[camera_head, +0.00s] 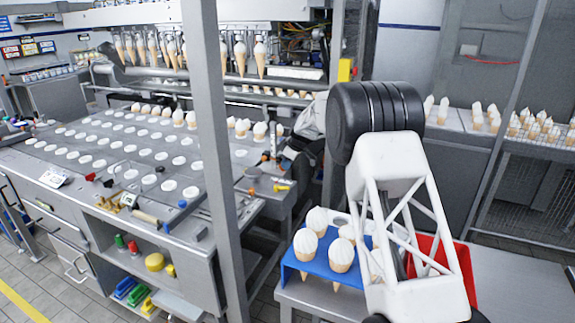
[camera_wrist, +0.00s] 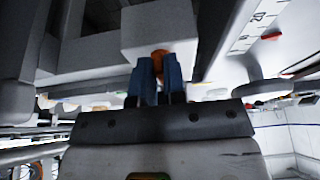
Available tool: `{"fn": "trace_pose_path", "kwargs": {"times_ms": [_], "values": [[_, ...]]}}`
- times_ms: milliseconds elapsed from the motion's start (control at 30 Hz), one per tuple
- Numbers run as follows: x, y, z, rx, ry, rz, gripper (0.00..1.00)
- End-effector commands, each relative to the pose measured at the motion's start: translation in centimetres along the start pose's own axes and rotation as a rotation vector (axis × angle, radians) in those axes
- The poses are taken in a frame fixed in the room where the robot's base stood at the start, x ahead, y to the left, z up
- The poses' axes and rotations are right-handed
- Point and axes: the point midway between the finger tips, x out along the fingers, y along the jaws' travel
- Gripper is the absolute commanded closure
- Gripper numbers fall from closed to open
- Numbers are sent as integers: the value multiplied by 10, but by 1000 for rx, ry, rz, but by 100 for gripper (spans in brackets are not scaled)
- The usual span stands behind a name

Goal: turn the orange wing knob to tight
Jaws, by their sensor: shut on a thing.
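The orange wing knob (camera_wrist: 160,60) shows in the wrist view, on the underside of a pale grey block (camera_wrist: 160,25). My gripper (camera_wrist: 160,72) has two blue fingers, shut on the knob from both sides. Only a small part of the knob shows between the fingertips, so its turn angle cannot be read. In the head view my arm reaches away toward the machine, and I cannot make out the fingers or the knob there.
A grey post (camera_head: 212,150) stands before the machine in the head view. A blue holder (camera_head: 318,268) with several cones is on the table beside my arm, near a red bin (camera_head: 462,270). A marked scale (camera_wrist: 255,22) is right of the block.

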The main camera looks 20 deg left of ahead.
Motion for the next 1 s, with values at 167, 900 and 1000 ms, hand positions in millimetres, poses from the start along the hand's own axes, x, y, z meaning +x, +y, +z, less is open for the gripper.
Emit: {"fn": "trace_pose_path", "kwargs": {"times_ms": [167, 900, 1000], "values": [[0, 0, 0, 1, 1, 1, 100], [-8, 0, 0, 0, 0, 1, 63], [-16, 0, 0, 0, 1, 1, 63]]}}
